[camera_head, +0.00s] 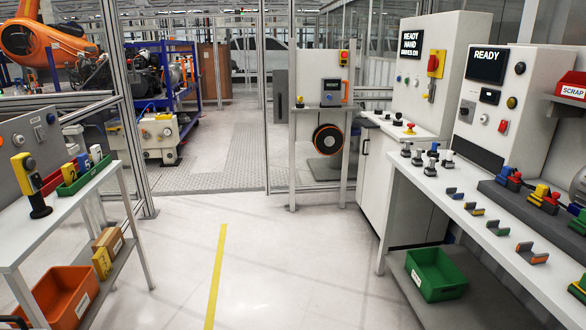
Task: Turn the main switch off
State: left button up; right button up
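A red rotary handle on a yellow plate, which looks like the main switch (436,63), sits on the front of the light grey control cabinet (408,95) at the right of the head view. The handle's exact angle is too small to tell. The cabinet's display (411,43) above and left of it reads "READY HAND DRIVES ON". Neither of my grippers can be made out in the head view, and nothing touches the switch.
A bench (480,238) with switches, small brackets and a second cabinet marked "READY" (487,65) runs along the right. A left shelf table (92,190) holds bins. The pale floor (285,265) between them is clear. A fence encloses the orange robot (45,42).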

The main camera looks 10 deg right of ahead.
aim_at(433, 62)
jog(key=i+z, duration=0.15)
jog(key=i, duration=0.4)
jog(key=i+z, duration=0.15)
jog(key=i, duration=0.45)
jog(key=i+j+z, duration=0.15)
jog(key=i, duration=0.4)
jog(key=i+z, duration=0.2)
jog(key=i, duration=0.25)
jog(key=i+z, duration=0.2)
jog(key=i, duration=0.25)
jog(key=i+j+z, duration=0.2)
jog(key=i, duration=0.25)
jog(key=i+j+z, duration=0.2)
jog(key=i, duration=0.25)
